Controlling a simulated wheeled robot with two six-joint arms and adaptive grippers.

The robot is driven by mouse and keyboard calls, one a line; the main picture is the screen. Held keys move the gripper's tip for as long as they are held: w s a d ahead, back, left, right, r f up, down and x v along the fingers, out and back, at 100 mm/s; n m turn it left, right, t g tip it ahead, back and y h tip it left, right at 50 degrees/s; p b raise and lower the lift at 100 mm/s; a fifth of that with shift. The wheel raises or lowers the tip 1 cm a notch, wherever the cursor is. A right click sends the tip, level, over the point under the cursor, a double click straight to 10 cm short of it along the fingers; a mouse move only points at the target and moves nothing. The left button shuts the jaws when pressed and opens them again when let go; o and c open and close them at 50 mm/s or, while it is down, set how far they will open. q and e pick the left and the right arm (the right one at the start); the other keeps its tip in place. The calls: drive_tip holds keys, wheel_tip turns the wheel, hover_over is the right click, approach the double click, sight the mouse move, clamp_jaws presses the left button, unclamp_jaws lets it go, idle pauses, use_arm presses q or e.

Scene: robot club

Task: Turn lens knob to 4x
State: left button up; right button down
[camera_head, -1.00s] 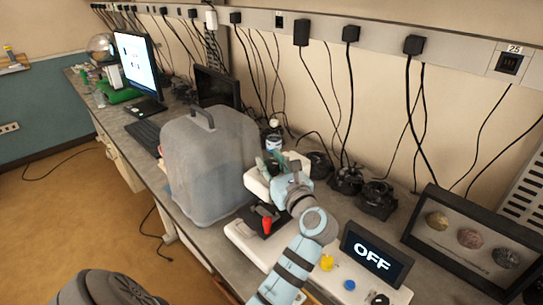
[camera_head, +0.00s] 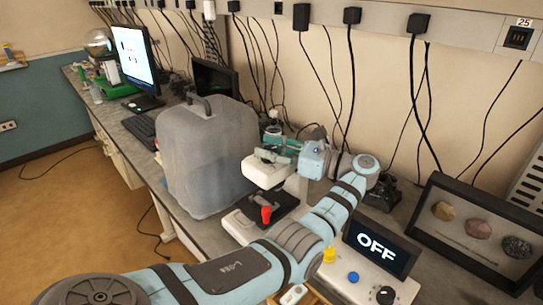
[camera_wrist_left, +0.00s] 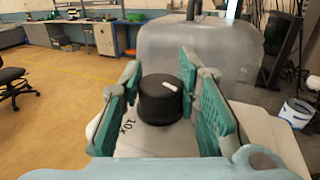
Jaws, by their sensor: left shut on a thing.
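The lens knob (camera_wrist_left: 160,103) is a black round knob with a white mark on its top. It sits on the white microscope head (camera_head: 267,172), and a "10x" label is printed beside it at the near left in the wrist view. My left gripper (camera_wrist_left: 160,98) has its green fingers on either side of the knob, shut on it. In the head view this gripper (camera_head: 284,147) is at the top of the microscope and hides the knob. I cannot read which label the mark points to. My right gripper is out of view.
A grey translucent case (camera_head: 205,155) stands close left of the microscope. A red knob (camera_head: 266,214) is below its head. A display (camera_head: 378,249) reading "OFF" and yellow, blue and black buttons are to the right. A framed rock display (camera_head: 480,231) lies farther right.

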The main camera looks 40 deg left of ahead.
use_arm(q)
drive_tip(key=shift+f+g, duration=0.1)
drive_tip(key=shift+g, duration=0.2)
drive_tip(key=o, duration=1.2)
drive_tip(key=shift+a, duration=0.1)
wheel_tip(320, 180, up, 10)
drive_tip(key=shift+r, duration=0.1)
